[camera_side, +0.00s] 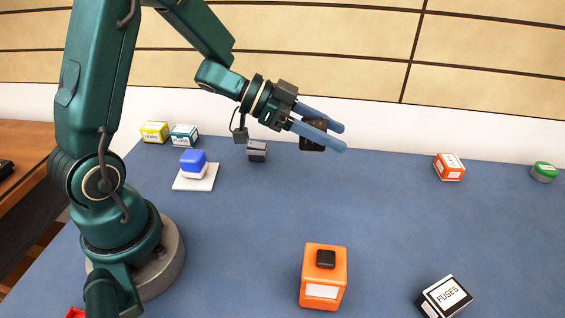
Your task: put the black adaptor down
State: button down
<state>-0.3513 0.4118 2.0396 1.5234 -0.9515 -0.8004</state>
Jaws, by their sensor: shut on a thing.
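The black adaptor (313,134) is a small dark block between the two blue fingers of my gripper (329,136). My gripper is shut on it and points to the right, tilted slightly down. The adaptor appears to be above the blue table (390,215), near its back edge. The fingers cover part of it.
A grey-black block (257,151), a blue-and-white item (194,163) on a white plate (182,183), yellow (154,132) and teal (184,135) boxes stand left. An orange-white box (449,167) and green-topped tin (543,172) stand right.

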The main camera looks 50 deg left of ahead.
jog(key=a+n+t+y, duration=0.2)
jog(key=a+n+y, duration=0.2)
jog(key=a, duration=1.3)
send_over(320, 163)
notch_tip(320, 163, down, 7)
jog(key=shift+a+f, duration=0.1)
jog(key=shift+f, duration=2.05)
jog(key=shift+f, duration=0.1)
jog(key=shift+c, duration=1)
grip_release()
jog(key=shift+f, duration=0.1)
